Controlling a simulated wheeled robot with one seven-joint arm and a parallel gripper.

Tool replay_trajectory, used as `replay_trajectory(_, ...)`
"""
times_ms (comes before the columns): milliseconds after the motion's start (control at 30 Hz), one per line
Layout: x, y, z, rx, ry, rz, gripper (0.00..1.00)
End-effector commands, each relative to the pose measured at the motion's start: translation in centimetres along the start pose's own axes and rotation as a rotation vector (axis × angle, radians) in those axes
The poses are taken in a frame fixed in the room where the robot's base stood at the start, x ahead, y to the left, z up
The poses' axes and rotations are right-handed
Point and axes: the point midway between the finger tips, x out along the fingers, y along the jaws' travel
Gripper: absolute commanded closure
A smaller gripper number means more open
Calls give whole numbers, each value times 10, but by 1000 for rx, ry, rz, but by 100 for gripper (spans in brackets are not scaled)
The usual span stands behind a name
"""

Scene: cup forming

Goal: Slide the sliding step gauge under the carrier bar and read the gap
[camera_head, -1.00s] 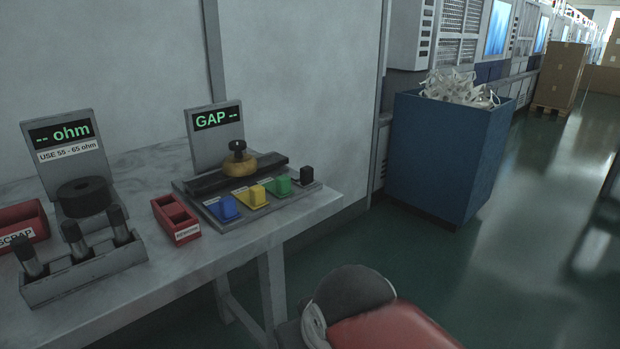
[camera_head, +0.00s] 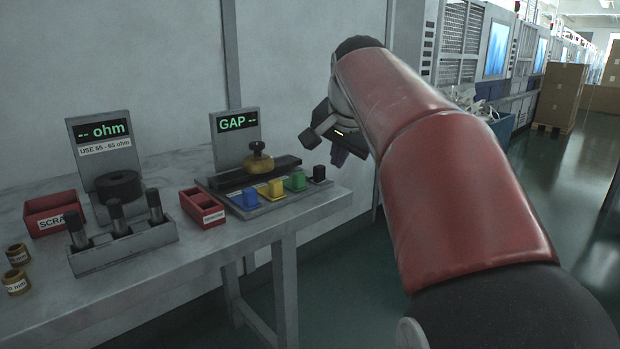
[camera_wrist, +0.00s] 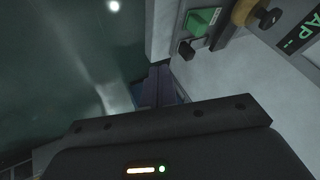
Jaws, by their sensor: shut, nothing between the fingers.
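The gap station stands on the bench with a display (camera_head: 238,122) reading "GAP --". A dark carrier bar (camera_head: 222,181) lies across it, with a brass round piece with a black knob (camera_head: 257,163) at its middle. In front are a blue block (camera_head: 250,200), a yellow block (camera_head: 275,188), a green block (camera_head: 298,182) and a small black block (camera_head: 320,173) at the right end. I cannot tell which of these form the step gauge. My gripper (camera_head: 338,157) is shut and empty, apart from the station, to its right. The wrist view shows the fingers (camera_wrist: 160,75) together, with the green block (camera_wrist: 203,20) and black block (camera_wrist: 186,49) beyond.
Left of the station are a small red bin (camera_head: 205,214), a grey rack (camera_head: 125,250) with dark posts, an "ohm" display (camera_head: 103,131), a red scrap bin (camera_head: 48,208) and brass rings (camera_head: 17,268). The wall is close behind. Open floor lies right of the bench.

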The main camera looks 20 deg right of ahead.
Motion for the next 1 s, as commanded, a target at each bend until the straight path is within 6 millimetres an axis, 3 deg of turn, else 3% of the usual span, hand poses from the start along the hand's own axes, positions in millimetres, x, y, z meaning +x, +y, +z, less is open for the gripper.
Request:
replay_trajectory(100, 6, -5, -28, 88, 24, 5, 100)
replay_trajectory(200, 8, -7, -38, 122, 34, 6, 100)
replay_trajectory(433, 32, -6, -40, 129, 33, 8, 100)
replay_trajectory(800, 110, -6, -42, 127, 33, 8, 100)
replay_trajectory(1000, 120, -33, -47, 125, 34, 4, 100)
